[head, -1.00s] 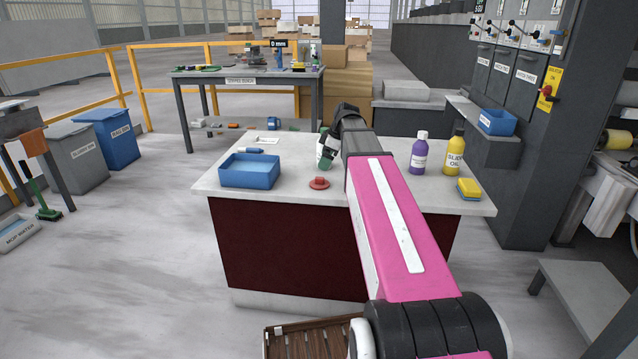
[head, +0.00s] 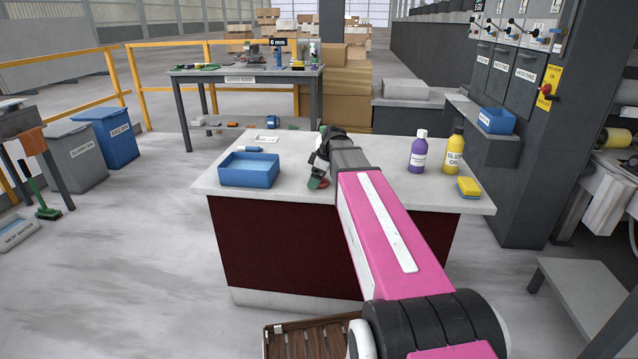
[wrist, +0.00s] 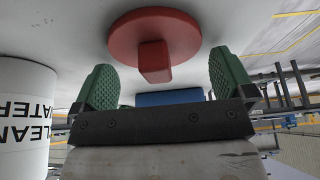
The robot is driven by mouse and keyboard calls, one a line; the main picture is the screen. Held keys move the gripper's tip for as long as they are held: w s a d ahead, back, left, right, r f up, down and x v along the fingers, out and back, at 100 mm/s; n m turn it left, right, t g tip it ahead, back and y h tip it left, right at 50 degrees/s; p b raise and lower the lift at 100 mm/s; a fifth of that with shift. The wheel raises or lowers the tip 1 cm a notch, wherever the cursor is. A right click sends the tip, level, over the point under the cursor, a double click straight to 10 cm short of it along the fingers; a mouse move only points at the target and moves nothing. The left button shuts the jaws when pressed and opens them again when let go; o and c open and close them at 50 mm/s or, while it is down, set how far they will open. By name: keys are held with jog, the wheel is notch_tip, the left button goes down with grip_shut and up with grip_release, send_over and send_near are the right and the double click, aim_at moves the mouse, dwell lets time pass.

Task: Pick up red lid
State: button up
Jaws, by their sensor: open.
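The red lid (wrist: 185,35) is a round disc with a square knob (wrist: 154,62). It lies on the pale stone slab (head: 245,203) near the front edge. In the head view only a bit of the lid (head: 324,184) shows, the rest hidden by my gripper (head: 316,178). In the wrist view my gripper (wrist: 163,80) is open and empty, with one green finger pad on each side of the knob's line. The knob is between the pads' directions, with clear gaps on both sides. I cannot tell how far it reaches between them.
A white container labelled clean water (wrist: 22,112) stands close beside one finger in the wrist view. A blue tray (head: 249,178) is left on the slab. A purple bottle (head: 418,152), a yellow oil bottle (head: 454,152) and a sponge (head: 468,188) stand right.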

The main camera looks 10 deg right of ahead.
jog(key=c, duration=0.8)
jog(key=shift+c, duration=0.2)
jog(key=shift+r, duration=0.1)
